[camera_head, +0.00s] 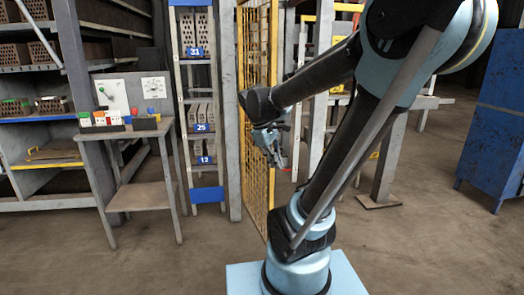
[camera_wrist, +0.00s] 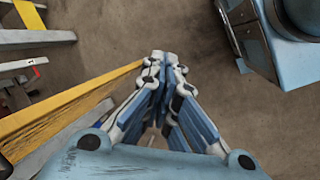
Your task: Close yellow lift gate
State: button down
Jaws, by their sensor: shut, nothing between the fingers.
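The yellow lift gate (camera_head: 258,75) is a tall mesh panel, seen at a steep angle just right of the lift column. It stands swung out toward me, so it is open. In the wrist view its yellow rail (camera_wrist: 75,100) runs from the lower left toward the fingertips. My gripper (camera_head: 272,160) is on the right side of the gate, partway up it. In the wrist view my gripper (camera_wrist: 164,58) is shut and empty, its tips just right of the rail's end. I cannot tell whether they touch the gate.
A rack with numbered blue labels (camera_head: 201,128) stands left of the gate. A small control table (camera_head: 130,132) is further left, by shelves of bricks. A grey post with a foot plate (camera_head: 379,201) stands right of my arm. A blue cabinet (camera_head: 497,125) is far right. The front floor is clear.

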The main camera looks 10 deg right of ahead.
jog(key=w+a+r+n+h, duration=0.25)
jog(key=w+a+n, duration=0.3)
jog(key=w, duration=0.45)
jog(key=w+a+r+n+h, duration=0.1)
jog(key=w+a+n+h, duration=0.2)
jog(key=w+a+n, duration=0.55)
jog(key=w+d+f+m, duration=0.3)
jog(key=d+f, duration=0.4)
jog(key=d, duration=0.5)
jog(key=shift+w+d+f+t, duration=0.3)
jog(key=shift+w+t, duration=0.1)
jog(key=shift+w, duration=0.2)
